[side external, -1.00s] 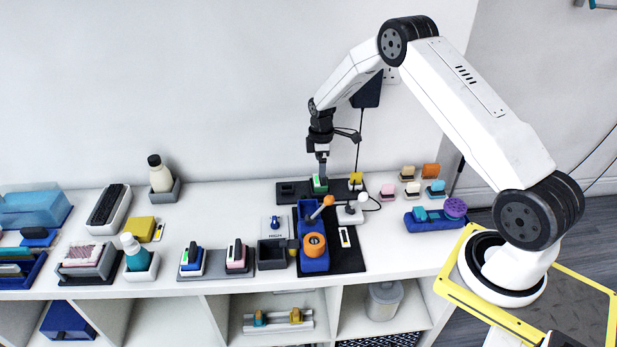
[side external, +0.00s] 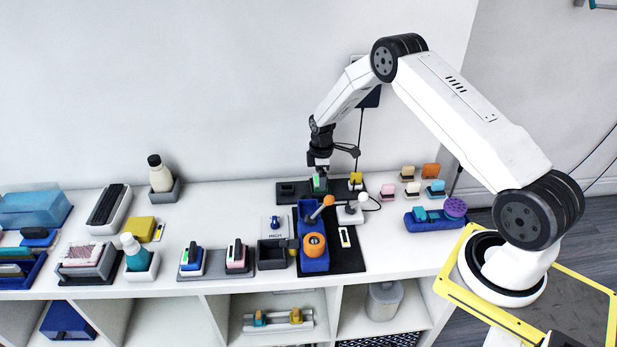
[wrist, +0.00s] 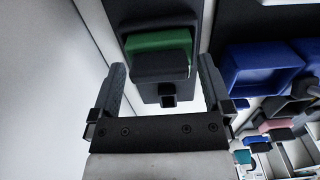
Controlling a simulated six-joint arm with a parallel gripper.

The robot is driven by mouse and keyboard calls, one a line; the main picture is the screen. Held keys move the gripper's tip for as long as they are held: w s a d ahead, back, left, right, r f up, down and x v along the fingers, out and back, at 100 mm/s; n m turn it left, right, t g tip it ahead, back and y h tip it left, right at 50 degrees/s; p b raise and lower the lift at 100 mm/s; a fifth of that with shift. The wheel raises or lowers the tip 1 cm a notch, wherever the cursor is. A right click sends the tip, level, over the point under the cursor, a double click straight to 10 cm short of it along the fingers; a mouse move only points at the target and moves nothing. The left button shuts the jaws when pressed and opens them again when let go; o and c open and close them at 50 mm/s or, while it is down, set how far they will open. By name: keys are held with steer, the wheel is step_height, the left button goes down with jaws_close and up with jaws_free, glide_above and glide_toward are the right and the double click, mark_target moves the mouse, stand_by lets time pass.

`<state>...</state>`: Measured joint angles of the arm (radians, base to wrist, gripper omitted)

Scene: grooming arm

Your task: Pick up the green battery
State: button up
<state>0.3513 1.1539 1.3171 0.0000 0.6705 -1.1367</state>
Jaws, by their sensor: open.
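The green battery (side external: 318,183) stands in a dark holder at the back of the white counter in the side view. In the wrist view the green battery (wrist: 160,46) has a dark block in front of its lower part. My gripper (wrist: 162,82) is open, with one finger on each side of the battery and its dark block. In the side view my gripper (side external: 319,172) points down right at the battery. I cannot tell whether the fingers touch it.
A yellow piece (side external: 355,180) stands close on the right on the same dark base. Small coloured blocks (side external: 410,187) stand further right. The counter behind is narrow before the wall.

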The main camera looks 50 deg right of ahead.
steer(key=c, duration=1.3)
steer(key=shift+c, duration=0.2)
steer(key=shift+r, duration=0.1)
steer(key=shift+r, duration=1.55)
steer(key=s+a+r, duration=0.4)
steer(key=s+r, duration=0.5)
steer(key=s, duration=0.4)
steer(key=shift+s+r, duration=0.2)
steer(key=shift+r, duration=0.15)
steer(key=shift+r, duration=0.15)
